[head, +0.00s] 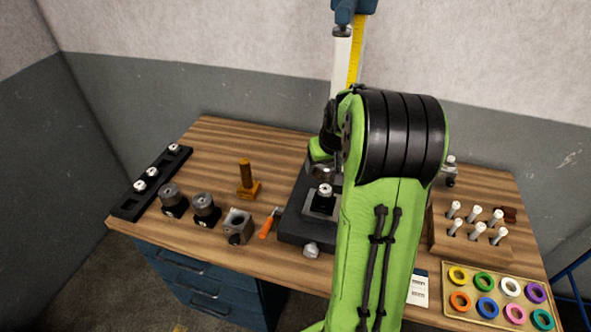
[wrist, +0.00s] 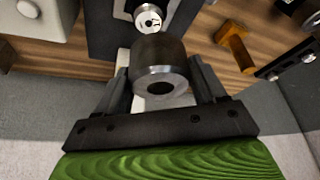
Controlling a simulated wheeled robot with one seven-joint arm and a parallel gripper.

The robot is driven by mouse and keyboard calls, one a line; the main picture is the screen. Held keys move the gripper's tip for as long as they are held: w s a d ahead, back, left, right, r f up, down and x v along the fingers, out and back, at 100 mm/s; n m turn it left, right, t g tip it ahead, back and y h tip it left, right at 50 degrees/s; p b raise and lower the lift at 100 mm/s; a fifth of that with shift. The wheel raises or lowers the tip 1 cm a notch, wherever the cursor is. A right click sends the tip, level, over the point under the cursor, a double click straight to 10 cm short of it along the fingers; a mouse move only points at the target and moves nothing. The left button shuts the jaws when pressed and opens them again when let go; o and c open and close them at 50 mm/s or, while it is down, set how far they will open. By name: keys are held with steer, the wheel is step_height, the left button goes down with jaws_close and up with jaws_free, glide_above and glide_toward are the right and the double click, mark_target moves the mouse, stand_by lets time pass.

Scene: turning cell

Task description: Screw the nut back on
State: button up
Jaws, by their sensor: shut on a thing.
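My gripper shows in the wrist view (wrist: 160,88), with its two grey fingers on either side of a dark, round nut (wrist: 157,55). The nut has a bright steel rim and a round hole facing the camera. Its far end is hidden, so I cannot tell whether it touches anything. A silver round piece (wrist: 148,20) shows just beyond the nut, by a black fixture. In the head view, my green arm hides the gripper and nut. The black fixture (head: 296,232) with a silver round piece (head: 325,189) stands left of my arm.
Two dark cylinders with steel tops (head: 205,208) stand left, beside a black rail (head: 130,208). A brown upright post (head: 246,176), a steel block (head: 238,225) and an orange-handled tool (head: 267,224) stand nearer the fixture. Right are a peg block (head: 470,245) and a ring tray (head: 450,301).

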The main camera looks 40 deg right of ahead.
mark_target(325, 188)
steer(key=shift+s+d+r, duration=0.1)
steer(key=shift+d+r, duration=0.1)
steer(key=shift+d, duration=0.1)
steer(key=shift+s+f, duration=0.1)
steer(key=shift+s, duration=0.15)
steer(key=shift+s+a+f+b, duration=0.1)
steer(key=shift+s+f+b, duration=0.2)
steer(key=shift+b, duration=0.25)
steer(key=shift+w+f+b, duration=0.3)
steer(key=shift+f+b, duration=0.1)
steer(key=shift+f, duration=0.25)
steer(key=shift+f+b, duration=2.45)
steer(key=shift+f, duration=0.45)
steer(key=shift+s+f+b, duration=0.1)
steer(key=shift+f+b, duration=0.45)
steer(key=o, duration=1.2)
steer(key=p+v, duration=0.2)
steer(key=v, duration=1.4)
steer(key=shift+s+a+f, duration=0.1)
